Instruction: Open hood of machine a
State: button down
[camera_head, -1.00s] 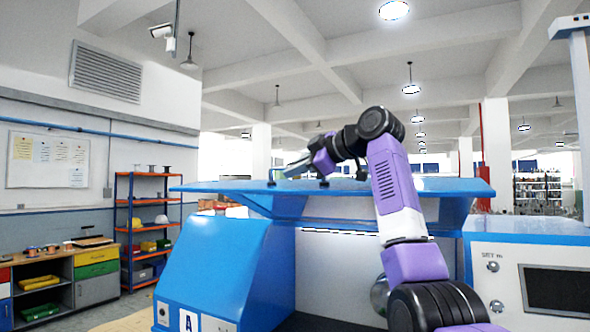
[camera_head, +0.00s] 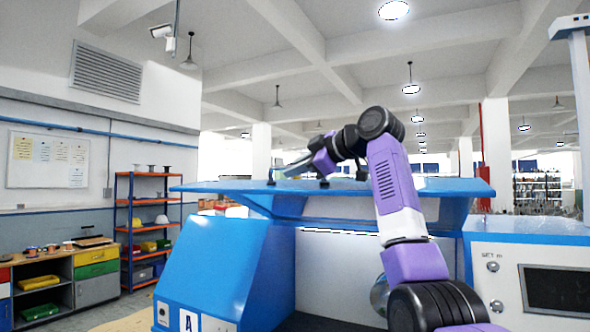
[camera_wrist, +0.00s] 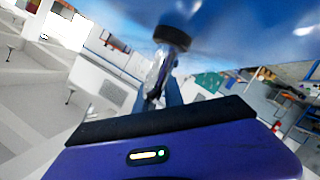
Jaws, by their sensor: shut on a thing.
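The blue hood (camera_head: 216,187) of machine a (camera_head: 215,265) is raised. It stands nearly level above the machine body, with an open gap showing the pale interior below. The letter A shows on the machine's front. My gripper (camera_head: 288,170) is at the hood's upper side, by the handle's dark mounts. In the wrist view, my gripper (camera_wrist: 163,92) is shut on the hood handle, beside a round dark mount (camera_wrist: 172,37). The blurred blue hood (camera_wrist: 235,30) fills the top of that view. The exact grip on the handle is partly hidden.
A second machine with a dark screen (camera_head: 560,291) stands at the right. An orange-framed shelf (camera_head: 124,230) and a low cabinet (camera_head: 97,280) stand at the left wall. Open space shows above the hood, below the ceiling beams and lamps.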

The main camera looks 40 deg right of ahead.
jog(key=shift+f, duration=0.15)
jog(key=s+a+f+n+t+b, duration=0.1)
jog(key=a+f+n+b, duration=0.1)
jog(key=f+b, duration=1.2)
jog(key=shift+s+a+f+h, duration=0.15)
jog(key=shift+a+f+h, duration=0.35)
jog(key=shift+f, duration=0.4)
jog(key=shift+a, duration=0.1)
jog(key=c, duration=1.5)
grip_release()
jog(key=shift+r, duration=0.1)
jog(key=shift+o, duration=0.2)
jog(key=shift+a, duration=0.1)
jog(key=s+r+b, duration=0.1)
jog(key=s+b, duration=0.1)
jog(key=s, duration=0.5)
jog(key=shift+s+r, duration=0.3)
jog(key=shift+s, duration=0.1)
